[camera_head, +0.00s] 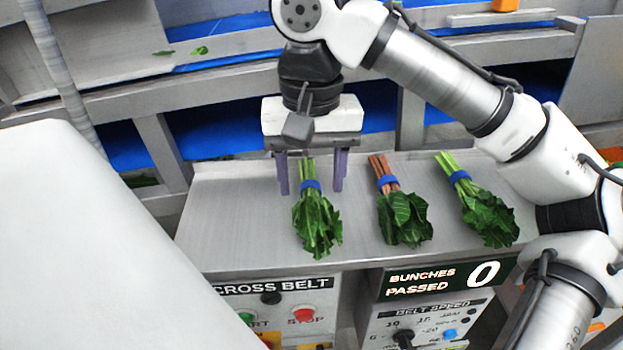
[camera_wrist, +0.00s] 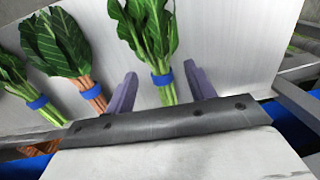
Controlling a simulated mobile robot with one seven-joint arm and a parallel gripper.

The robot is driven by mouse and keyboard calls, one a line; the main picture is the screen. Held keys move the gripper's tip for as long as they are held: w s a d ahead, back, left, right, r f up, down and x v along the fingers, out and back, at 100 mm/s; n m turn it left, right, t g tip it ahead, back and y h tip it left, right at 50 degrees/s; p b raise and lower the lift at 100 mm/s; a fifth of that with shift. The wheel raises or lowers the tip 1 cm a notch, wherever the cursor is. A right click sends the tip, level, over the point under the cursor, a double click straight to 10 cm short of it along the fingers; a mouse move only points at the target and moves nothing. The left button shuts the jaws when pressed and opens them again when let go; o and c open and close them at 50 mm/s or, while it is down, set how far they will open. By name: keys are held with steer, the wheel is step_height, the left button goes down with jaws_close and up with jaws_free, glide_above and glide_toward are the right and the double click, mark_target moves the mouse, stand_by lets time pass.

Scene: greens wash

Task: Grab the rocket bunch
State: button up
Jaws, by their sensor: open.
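Three banded bunches lie on the grey metal top. The leftmost in the head view, with green stems, a blue band and narrow, ragged leaves, looks like the rocket bunch (camera_head: 317,223); it also shows in the wrist view (camera_wrist: 146,30). My gripper (camera_head: 311,189) is open, fingers pointing down, one on each side of this bunch's stems near the band. In the wrist view my gripper (camera_wrist: 160,74) has a gap on both sides of the stems. I cannot tell whether the fingertips touch the metal top.
A red-stemmed bunch (camera_head: 404,217) lies just right of it in the head view, and a pale-stemmed bunch (camera_head: 489,217) farther right. The metal top (camera_head: 240,228) is clear at left. A control panel (camera_head: 430,322) with a counter reading 0 is in front. Blue belts run behind.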

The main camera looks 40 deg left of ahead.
mark_target(311, 188)
steer(key=shift+f, duration=1.05)
steer(key=c, duration=1.1)
steer(key=shift+r, duration=0.1)
steer(key=shift+r+p, duration=3.25)
steer(key=shift+r, duration=6.7)
